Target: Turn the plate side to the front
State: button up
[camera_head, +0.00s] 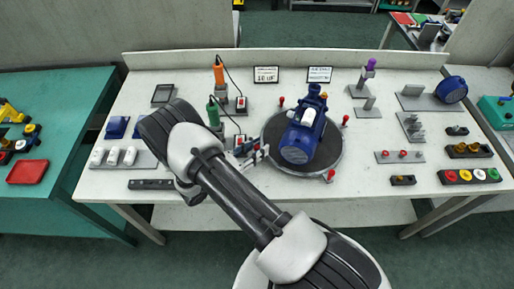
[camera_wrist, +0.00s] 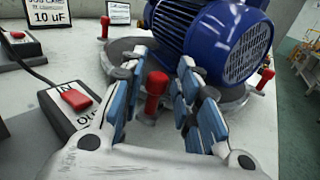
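A blue motor-pump unit (camera_head: 303,135) lies on a round dark turntable (camera_head: 275,133); its finned round end faces the front. A white rectangular patch (camera_head: 308,117) shows on its upper side; I cannot tell whether it is the plate. Red upright pegs stand around the rim, at the back left (camera_head: 281,101), right (camera_head: 345,119) and front right (camera_head: 330,175). My gripper (camera_head: 256,154) is at the turntable's left edge. In the wrist view my gripper (camera_wrist: 163,62) is open, with a red peg (camera_wrist: 156,92) between its fingers, apparently clear of both. The blue motor (camera_wrist: 215,35) is just beyond.
A switch box with a red rocker (camera_wrist: 76,98) and cable stands close left of my gripper. Green (camera_head: 213,112) and orange (camera_head: 219,72) tools stand behind it. Sign cards (camera_head: 266,75) stand at the back. Small parts fill the table's right side; the front middle is clear.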

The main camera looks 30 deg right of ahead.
jog(key=shift+o, duration=0.3)
jog(key=shift+d, duration=0.1)
jog(key=a, duration=0.4)
jog(key=s+a, duration=0.1)
jog(key=a, duration=0.3)
jog(key=s+a, duration=0.1)
jog(key=a, duration=0.3)
jog(key=shift+s, duration=0.15)
jog(key=shift+d, duration=0.1)
jog(key=shift+c, duration=0.3)
